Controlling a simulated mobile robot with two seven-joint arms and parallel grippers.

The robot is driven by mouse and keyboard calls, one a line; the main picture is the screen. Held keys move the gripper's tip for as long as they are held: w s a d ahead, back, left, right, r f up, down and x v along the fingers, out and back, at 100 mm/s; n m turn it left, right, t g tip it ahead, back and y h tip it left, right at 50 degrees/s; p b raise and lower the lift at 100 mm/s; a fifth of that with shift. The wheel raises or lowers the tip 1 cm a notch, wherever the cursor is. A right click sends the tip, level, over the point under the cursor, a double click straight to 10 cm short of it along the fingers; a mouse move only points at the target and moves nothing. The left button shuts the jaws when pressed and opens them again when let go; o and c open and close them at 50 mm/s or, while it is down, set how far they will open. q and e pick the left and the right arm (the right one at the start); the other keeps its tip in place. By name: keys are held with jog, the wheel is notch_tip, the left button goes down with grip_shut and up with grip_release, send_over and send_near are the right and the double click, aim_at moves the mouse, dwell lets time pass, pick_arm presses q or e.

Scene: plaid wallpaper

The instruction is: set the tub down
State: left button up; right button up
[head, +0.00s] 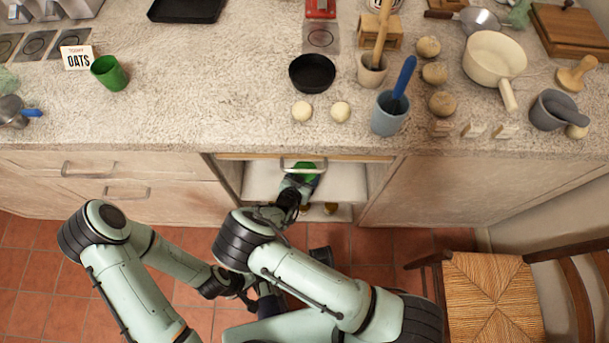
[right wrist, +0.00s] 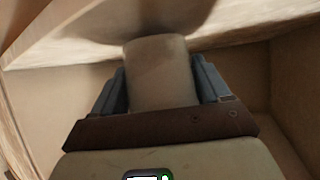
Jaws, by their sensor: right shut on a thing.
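My right gripper (head: 302,182) reaches into the open compartment under the counter. In the right wrist view its two blue-grey fingers (right wrist: 160,62) are shut on a plain beige, rounded thing (right wrist: 161,85), which seems to be the tub. Its far end lies close to a pale surface; I cannot tell whether they touch. My left gripper (head: 268,300) is low over the floor, mostly hidden by my right arm.
The compartment has a pale shelf (head: 343,183) and a handled front edge (head: 303,164) above it. Small yellowish things (head: 330,208) show lower down. The countertop (head: 215,95) holds a black bowl (head: 312,72), a blue-grey cup (head: 389,116) and other kitchenware. A woven chair (head: 490,295) stands right.

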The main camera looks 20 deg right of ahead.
jog(key=shift+f, duration=0.3)
jog(key=shift+f, duration=0.2)
jog(key=o, duration=1.1)
jog(key=shift+c, duration=0.2)
jog(key=shift+r, duration=0.1)
jog(key=shift+r, duration=0.2)
jog(key=p+v, duration=0.1)
jog(key=v, duration=1.1)
jog(key=shift+p, duration=0.4)
jog(key=shift+f, duration=0.1)
